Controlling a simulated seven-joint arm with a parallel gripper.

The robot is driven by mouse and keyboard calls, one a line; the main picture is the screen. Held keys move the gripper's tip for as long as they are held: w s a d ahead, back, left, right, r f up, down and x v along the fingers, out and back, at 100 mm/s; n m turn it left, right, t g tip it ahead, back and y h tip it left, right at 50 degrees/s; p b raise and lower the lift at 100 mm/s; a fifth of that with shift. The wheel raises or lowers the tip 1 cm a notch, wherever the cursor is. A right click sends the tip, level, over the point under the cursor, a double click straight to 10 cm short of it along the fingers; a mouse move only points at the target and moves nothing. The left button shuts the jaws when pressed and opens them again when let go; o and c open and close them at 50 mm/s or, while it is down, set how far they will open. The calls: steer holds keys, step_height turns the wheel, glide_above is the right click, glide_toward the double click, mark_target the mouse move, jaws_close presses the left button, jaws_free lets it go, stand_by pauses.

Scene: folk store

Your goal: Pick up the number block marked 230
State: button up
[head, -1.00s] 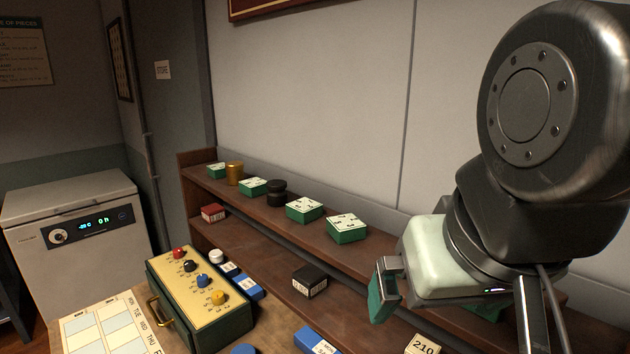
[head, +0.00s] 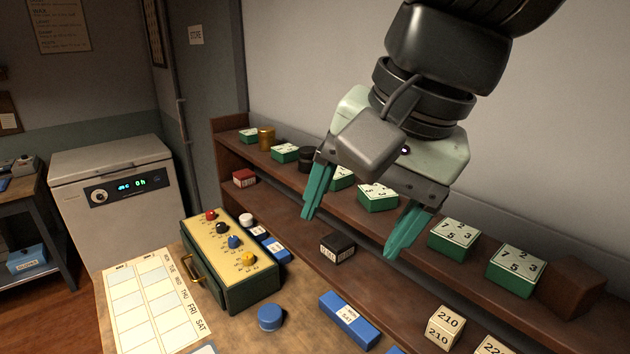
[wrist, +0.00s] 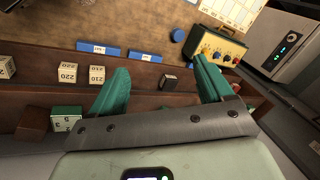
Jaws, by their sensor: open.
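My gripper (head: 352,236) is open and empty, its green fingers pointing down above the wooden shelves, over a black block (head: 338,248). In the wrist view, the open fingers (wrist: 161,66) show with the black block (wrist: 169,82) between them. No block in view clearly reads 230. A cream number block reading 210 (head: 445,326) stands at the lower right of the head view, with another cream block (head: 490,345) starting "22" cut off beside it.
Green number boxes (head: 515,270) line the upper shelf, with a brown block (head: 578,287) at its right end. Blue blocks (head: 348,318), a blue disc (head: 270,318) and a knobbed control box (head: 232,262) stand on the lower surface. A red block (head: 244,178) sits at left.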

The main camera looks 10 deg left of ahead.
steer(key=w+a+m+g+y, duration=0.2)
steer(key=a+m+g+y, duration=0.7)
steer(key=a, duration=1.4)
steer(key=shift+n+g+h, duration=0.3)
steer(key=shift+g+h, duration=0.1)
steer(key=shift+h, duration=0.1)
steer(key=f, duration=4.5)
steer(key=shift+s+a+f, duration=0.15)
steer(key=shift+s, duration=0.05)
steer(key=shift+s+a+f, duration=0.1)
steer(key=shift+f, duration=0.2)
steer(key=shift+x, duration=2.3)
steer(key=c, duration=1)
